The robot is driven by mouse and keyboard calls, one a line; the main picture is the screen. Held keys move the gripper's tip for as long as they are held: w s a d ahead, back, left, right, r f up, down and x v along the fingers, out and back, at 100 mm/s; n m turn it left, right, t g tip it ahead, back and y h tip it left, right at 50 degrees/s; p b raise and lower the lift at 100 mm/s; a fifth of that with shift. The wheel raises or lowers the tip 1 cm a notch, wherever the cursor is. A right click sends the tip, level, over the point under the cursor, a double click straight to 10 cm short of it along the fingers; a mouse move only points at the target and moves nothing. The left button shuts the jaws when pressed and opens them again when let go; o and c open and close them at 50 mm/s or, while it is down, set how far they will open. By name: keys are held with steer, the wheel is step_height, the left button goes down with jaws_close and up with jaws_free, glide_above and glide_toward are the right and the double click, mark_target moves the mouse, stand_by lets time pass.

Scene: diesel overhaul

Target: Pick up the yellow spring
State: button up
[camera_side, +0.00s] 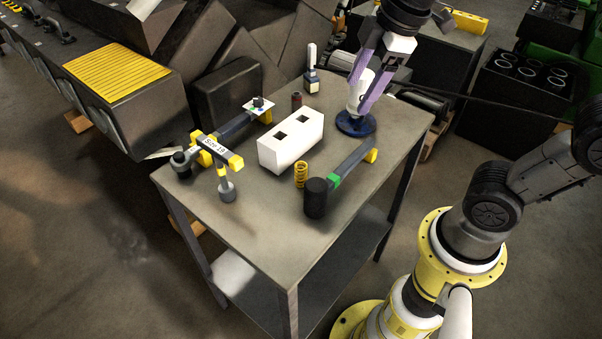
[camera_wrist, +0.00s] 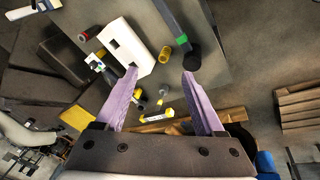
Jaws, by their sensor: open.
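The yellow spring (camera_side: 301,174) stands on the metal table between the white block and the dark-headed hammer in the side view. In the wrist view the spring (camera_wrist: 165,54) shows beyond my fingertips, within the gap between them. My gripper (camera_side: 359,97) has two purple fingers and is raised over the back right of the table, up and to the right of the spring. In the wrist view my gripper (camera_wrist: 160,73) is open, its fingers wide apart with nothing held.
A white block (camera_side: 291,140) with two square holes stands left of the spring. A hammer (camera_side: 315,197) with a green band lies close at its right. A white object on a blue base (camera_side: 356,124) appears behind my fingers. A labelled yellow-ended bar (camera_side: 215,148) sits at the left.

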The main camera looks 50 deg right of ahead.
steer(key=w+a+f+n+g, duration=0.2)
steer(key=w+a+f+n, duration=0.1)
steer(key=w, duration=0.3)
steer(key=g, duration=0.2)
glide_toward(300, 165)
steer(key=shift+n, duration=0.4)
steer(key=f, duration=0.4)
steer(key=s+f, duration=0.1)
steer(key=f, duration=0.1)
steer(key=shift+a, duration=0.2)
steer(key=shift+w+d+f, duration=0.1)
steer(key=shift+w+f, duration=0.05)
steer(key=shift+f, duration=1.4)
steer(key=shift+w+f, duration=0.15)
steer(key=shift+f, duration=1.4)
jaws_close()
